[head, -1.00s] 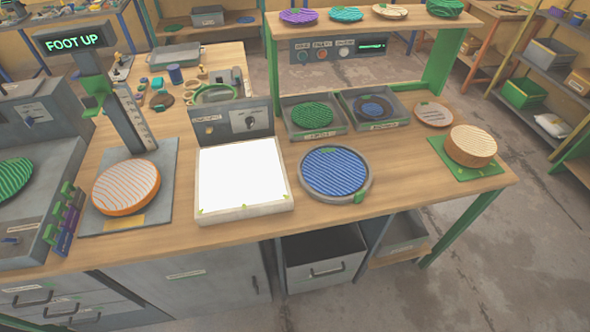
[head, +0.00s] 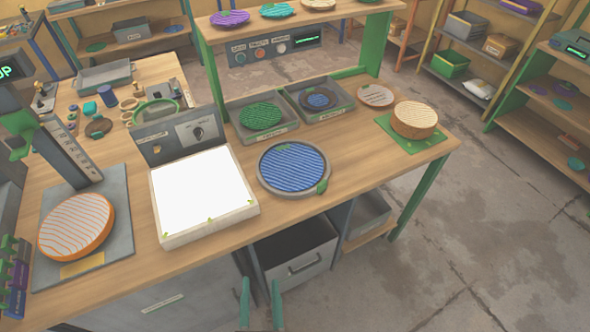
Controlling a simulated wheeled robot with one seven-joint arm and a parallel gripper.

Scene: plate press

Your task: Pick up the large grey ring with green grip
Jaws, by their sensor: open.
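The large grey ring (head: 263,184) lies flat on the workbench, around a blue ridged disc (head: 293,167). Its green grip (head: 321,186) sticks out at the ring's front right, near the bench's front edge. My gripper (head: 261,305) shows at the bottom of the head view as two green fingers, apart and with nothing between them. In the picture it is below the ring, in front of the bench and clear of it.
A bright white light panel (head: 205,190) stands just left of the ring. Behind it are grey trays with a green disc (head: 260,117) and a dark blue one. A tan round block (head: 414,118) sits on a green mat at right. An open drawer (head: 295,255) juts out below the bench.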

